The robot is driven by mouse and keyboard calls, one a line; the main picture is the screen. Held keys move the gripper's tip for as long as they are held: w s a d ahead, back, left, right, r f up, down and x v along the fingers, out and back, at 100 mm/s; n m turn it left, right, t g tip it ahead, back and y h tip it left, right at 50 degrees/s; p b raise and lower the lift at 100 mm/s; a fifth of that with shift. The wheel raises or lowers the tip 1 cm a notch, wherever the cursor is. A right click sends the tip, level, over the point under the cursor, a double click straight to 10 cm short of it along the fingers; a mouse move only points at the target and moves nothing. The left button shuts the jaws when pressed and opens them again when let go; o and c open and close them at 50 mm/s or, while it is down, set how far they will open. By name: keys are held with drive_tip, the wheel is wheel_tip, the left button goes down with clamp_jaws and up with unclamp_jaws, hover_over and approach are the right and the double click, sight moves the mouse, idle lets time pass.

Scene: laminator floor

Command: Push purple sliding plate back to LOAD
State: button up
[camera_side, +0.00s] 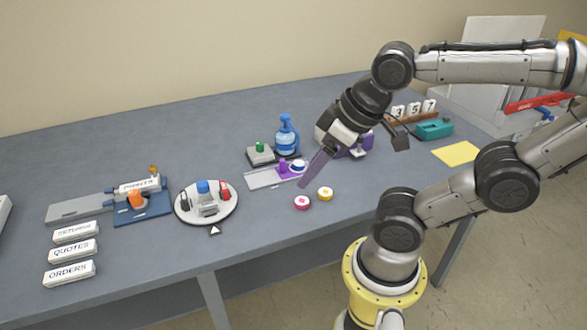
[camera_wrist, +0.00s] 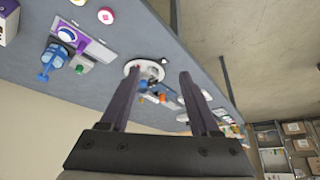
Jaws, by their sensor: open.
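The purple sliding plate (camera_side: 283,166) sits on a pale flat track (camera_side: 264,179) in the middle of the table. A white and blue round piece (camera_side: 298,166) is at its right end. In the wrist view, the purple plate (camera_wrist: 83,45) and the round piece (camera_wrist: 66,34) are at upper left, outside the finger gap. My gripper (camera_side: 304,184) is open and empty, its fingers slanting down just right of the track in the side view. The wrist view shows both fingers (camera_wrist: 160,74) apart with nothing between them. No LOAD mark is readable.
A blue bottle (camera_side: 286,138) and a green-button box (camera_side: 260,153) stand behind the track. Pink (camera_side: 302,203) and yellow (camera_side: 325,194) discs lie in front. A white turntable (camera_side: 207,215) is left. A purple and white device (camera_side: 360,146) is right, partly hidden by my wrist.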

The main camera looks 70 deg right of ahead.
drive_tip(key=shift+c, duration=1.2)
drive_tip(key=shift+r, duration=0.25)
drive_tip(key=shift+c, duration=0.7)
wheel_tip(320, 180, up, 3)
drive_tip(key=w+n, duration=0.1)
drive_tip(key=w, duration=0.2)
drive_tip(key=m+g, duration=0.5)
drive_tip(key=g, duration=0.1)
hover_over(282, 160)
wheel_tip(282, 160, down, 11)
wheel_tip(282, 160, down, 13)
drive_tip(key=shift+f, duration=0.1)
